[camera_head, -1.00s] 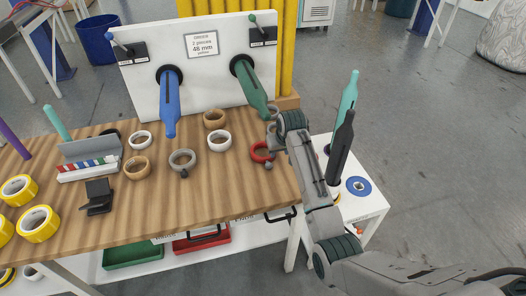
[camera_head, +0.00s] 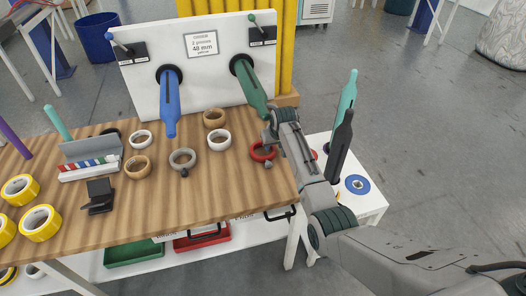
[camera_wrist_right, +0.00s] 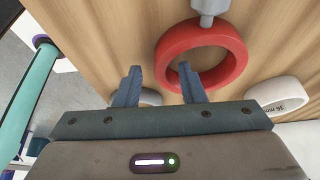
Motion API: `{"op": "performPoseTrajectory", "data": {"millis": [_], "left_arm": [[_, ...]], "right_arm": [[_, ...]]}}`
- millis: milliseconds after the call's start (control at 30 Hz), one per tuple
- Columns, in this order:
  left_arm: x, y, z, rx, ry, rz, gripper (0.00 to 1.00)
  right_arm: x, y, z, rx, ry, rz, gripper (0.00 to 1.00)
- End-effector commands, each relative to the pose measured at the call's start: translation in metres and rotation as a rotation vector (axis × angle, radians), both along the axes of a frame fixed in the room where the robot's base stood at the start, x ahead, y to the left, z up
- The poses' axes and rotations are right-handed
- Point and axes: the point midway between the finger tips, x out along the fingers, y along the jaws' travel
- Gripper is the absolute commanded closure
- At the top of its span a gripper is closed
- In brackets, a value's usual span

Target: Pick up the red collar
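The red collar (camera_head: 262,158) is a red ring with a small grey knob. It lies on the wooden table near its right edge, below the green spindle. In the right wrist view the collar (camera_wrist_right: 238,62) is large, right of centre. My right gripper (camera_wrist_right: 160,72) is open and empty. Its right finger overlaps the collar's opening in that view, and its left finger is outside the ring's left side; I cannot tell whether they touch it. In the head view my right gripper (camera_head: 268,136) is mostly hidden by its wrist. My left gripper is not in view.
A white ring (camera_wrist_right: 280,92) lies right of the collar in the wrist view. Tan, white and grey rings lie left of it on the table. The blue spindle (camera_head: 169,100) and green spindle (camera_head: 250,88) project from a white panel.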

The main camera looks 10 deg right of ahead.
Motion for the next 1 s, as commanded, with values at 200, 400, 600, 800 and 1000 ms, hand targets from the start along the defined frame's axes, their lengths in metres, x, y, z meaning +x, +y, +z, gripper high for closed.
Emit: {"op": "performPoseTrajectory", "data": {"millis": [200, 400, 600, 800, 1000], "left_arm": [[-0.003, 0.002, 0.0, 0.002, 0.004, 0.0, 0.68], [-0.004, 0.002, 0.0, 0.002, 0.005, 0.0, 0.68], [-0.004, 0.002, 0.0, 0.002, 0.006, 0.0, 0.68], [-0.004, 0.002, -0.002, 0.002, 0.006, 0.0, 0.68], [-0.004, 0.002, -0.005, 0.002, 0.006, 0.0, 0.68]], "right_arm": [[0.0, 0.0, 0.0, 0.0, 0.0, 0.0, 0.91], [0.0, 0.0, 0.001, 0.0, -0.001, 0.0, 1.0], [0.0, 0.0, 0.001, 0.0, -0.001, 0.0, 1.0], [-0.006, 0.0, 0.006, 0.0, -0.001, 0.0, 1.0], [-0.023, -0.001, 0.018, 0.0, -0.002, 0.0, 1.0]]}}
